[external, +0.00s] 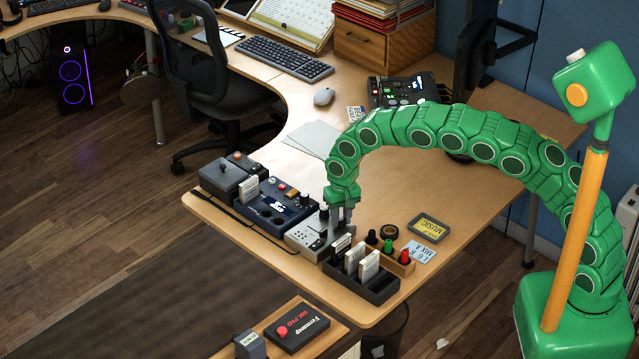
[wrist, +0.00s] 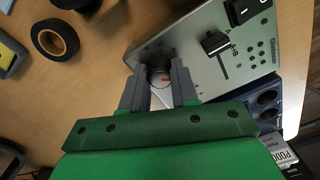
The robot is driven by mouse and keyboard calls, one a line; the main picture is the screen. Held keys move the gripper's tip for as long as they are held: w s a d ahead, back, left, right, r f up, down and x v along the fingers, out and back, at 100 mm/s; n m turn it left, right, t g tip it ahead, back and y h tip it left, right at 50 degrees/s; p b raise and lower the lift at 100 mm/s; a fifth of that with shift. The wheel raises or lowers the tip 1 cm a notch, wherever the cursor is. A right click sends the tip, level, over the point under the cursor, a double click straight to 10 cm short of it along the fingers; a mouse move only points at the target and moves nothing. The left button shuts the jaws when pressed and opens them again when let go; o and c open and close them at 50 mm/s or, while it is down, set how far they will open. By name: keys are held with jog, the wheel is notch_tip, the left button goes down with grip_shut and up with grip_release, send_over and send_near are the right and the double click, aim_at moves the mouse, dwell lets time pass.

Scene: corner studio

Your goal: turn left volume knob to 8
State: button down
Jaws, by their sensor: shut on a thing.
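A silver-grey panel device (external: 301,240) sits near the desk's front edge, and it also fills the upper right of the wrist view (wrist: 215,78). My gripper (external: 343,222) reaches down over its right side. In the wrist view my gripper (wrist: 158,84) has its two grey fingers on either side of a dark round knob (wrist: 159,62) at the panel's edge, shut on it.
On the panel stand a black square control (wrist: 215,43) and a black rocker switch (wrist: 243,12). A blue device (external: 273,208) adjoins it on the left. A black card tray (external: 377,285) and a tape roll (external: 389,232) stand close on the right.

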aim_at(342, 218)
jog(key=shift+m, duration=2)
jog(key=c, duration=0.9)
grip_release()
jog(key=shift+o, duration=0.2)
jog(key=shift+r, duration=0.15)
notch_tip(342, 218, up, 8)
jog(key=shift+f, duration=0.2)
jog(key=shift+d, duration=0.1)
